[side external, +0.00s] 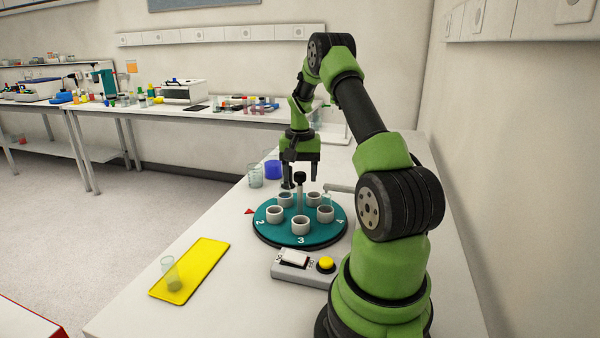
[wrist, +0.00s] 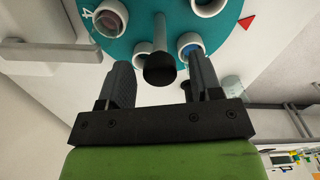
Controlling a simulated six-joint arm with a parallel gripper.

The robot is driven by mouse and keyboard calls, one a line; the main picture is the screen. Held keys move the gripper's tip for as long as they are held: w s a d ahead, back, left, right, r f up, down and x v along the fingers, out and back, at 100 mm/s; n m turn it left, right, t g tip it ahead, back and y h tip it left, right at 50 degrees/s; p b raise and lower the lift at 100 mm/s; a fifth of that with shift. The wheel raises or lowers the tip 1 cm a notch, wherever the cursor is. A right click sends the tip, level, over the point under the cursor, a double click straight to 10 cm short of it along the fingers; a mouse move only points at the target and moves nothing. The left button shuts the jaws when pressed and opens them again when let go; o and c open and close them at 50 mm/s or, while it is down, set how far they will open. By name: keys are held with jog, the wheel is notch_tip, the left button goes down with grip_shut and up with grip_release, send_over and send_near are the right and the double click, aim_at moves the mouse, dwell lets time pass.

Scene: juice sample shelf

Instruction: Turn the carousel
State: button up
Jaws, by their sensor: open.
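The carousel (side external: 284,237) is a round teal disc on the white table, carrying several white ring holders, with 2, 3 and 4 readable on its rim. It also fills the top of the wrist view (wrist: 140,20). A central post with a black knob (side external: 299,177) rises from it; the knob (wrist: 160,70) shows between my fingers in the wrist view. My gripper (side external: 302,182) points down above the carousel's far part, its fingers (wrist: 158,78) open on either side of the knob. I cannot tell whether either finger touches it. One holder contains something blue (wrist: 190,49), another something reddish.
A red triangle marker (side external: 249,212) lies left of the disc. A grey bar (side external: 341,187) reaches toward its right side. A control box (side external: 303,270) with a yellow button, a yellow tray (side external: 205,262) with a clear cup, a beaker (side external: 255,176) and a blue container (side external: 273,170) stand around.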

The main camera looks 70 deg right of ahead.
grip_shut()
